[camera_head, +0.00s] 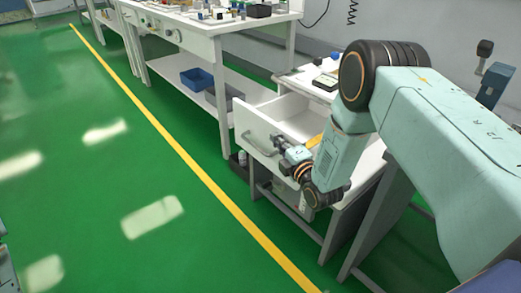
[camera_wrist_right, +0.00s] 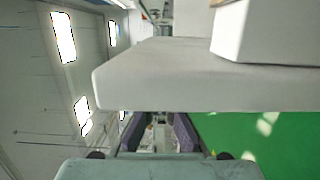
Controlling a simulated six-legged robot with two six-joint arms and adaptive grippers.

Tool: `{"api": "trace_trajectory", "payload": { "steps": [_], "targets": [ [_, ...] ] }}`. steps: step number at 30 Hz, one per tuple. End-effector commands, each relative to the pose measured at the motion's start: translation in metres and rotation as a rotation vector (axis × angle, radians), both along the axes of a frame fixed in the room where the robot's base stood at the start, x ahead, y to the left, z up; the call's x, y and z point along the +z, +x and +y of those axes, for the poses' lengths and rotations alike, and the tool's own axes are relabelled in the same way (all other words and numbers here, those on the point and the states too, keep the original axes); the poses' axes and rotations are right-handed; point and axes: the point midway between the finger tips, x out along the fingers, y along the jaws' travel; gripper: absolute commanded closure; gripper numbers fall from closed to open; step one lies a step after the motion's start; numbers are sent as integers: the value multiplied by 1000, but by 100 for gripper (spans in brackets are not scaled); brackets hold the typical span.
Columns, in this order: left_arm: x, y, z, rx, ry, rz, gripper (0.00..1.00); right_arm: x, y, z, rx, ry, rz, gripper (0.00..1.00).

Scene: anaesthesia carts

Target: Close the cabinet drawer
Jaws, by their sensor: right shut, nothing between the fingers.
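The white cabinet drawer (camera_head: 250,125) stands pulled out of its cabinet at the right of the head view, with its inside visible. A grey bar handle (camera_head: 262,151) is on its front panel. My right gripper (camera_head: 281,144) is shut and empty, close to the right part of the drawer front; I cannot tell whether it touches. In the wrist view its fingers (camera_wrist_right: 160,125) are beside a pale, close panel (camera_wrist_right: 190,78), which looks like part of the drawer or cabinet. My left gripper is not in view.
White workbenches (camera_head: 215,50) with small parts on top stand along the wall. A blue bin (camera_head: 197,78) rests on a lower shelf. The green floor (camera_head: 100,170) with a yellow line (camera_head: 182,147) is clear to the left of the drawer.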

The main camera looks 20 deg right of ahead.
Motion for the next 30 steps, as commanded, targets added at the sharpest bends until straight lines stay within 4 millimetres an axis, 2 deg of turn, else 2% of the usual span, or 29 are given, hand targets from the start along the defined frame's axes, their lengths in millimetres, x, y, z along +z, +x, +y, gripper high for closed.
{"api": "trace_trajectory", "payload": {
  "steps": [1,6,9,15,21,30],
  "targets": [
    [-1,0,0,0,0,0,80,0,5,-17,-11,1,-3,100],
    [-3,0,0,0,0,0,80,-1,20,-58,-9,-1,-2,100],
    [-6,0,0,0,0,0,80,-1,28,-80,-9,-1,-2,100],
    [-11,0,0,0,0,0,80,-1,39,-110,-5,-1,-1,100],
    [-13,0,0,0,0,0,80,-1,44,-121,-2,0,1,100],
    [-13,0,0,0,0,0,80,0,44,-123,-2,1,1,100]
  ]
}}
